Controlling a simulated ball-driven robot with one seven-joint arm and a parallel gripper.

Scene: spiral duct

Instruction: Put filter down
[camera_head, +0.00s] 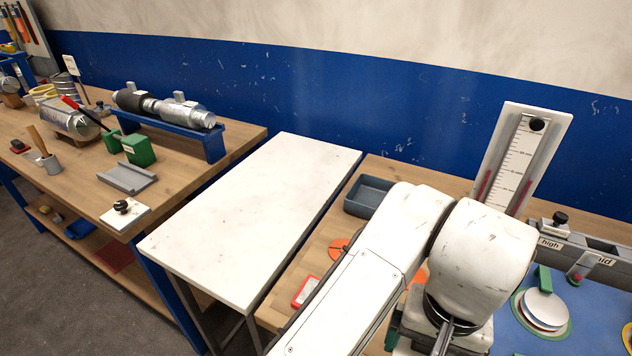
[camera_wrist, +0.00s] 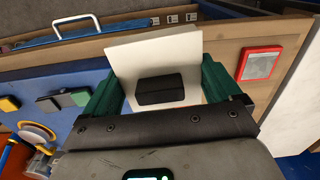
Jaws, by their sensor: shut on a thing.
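My gripper (camera_wrist: 158,92) shows in the wrist view with a green finger on each side. It is shut on a pale flat panel (camera_wrist: 150,52) with a black block (camera_wrist: 160,90) on its face, which may be the filter. The panel stands between the fingers and hides what is behind it. Whether it touches the surface below cannot be told. In the head view my arm covers most of the gripper, and the held panel cannot be made out there.
A bare white table (camera_head: 250,215) stands left of the right workbench. A grey-blue tray (camera_head: 370,196), an orange disc (camera_head: 338,250) and a red-framed item (camera_head: 305,292) lie on the workbench. A tall gauge board (camera_head: 520,155) rises behind my arm. The left bench (camera_head: 185,165) is crowded.

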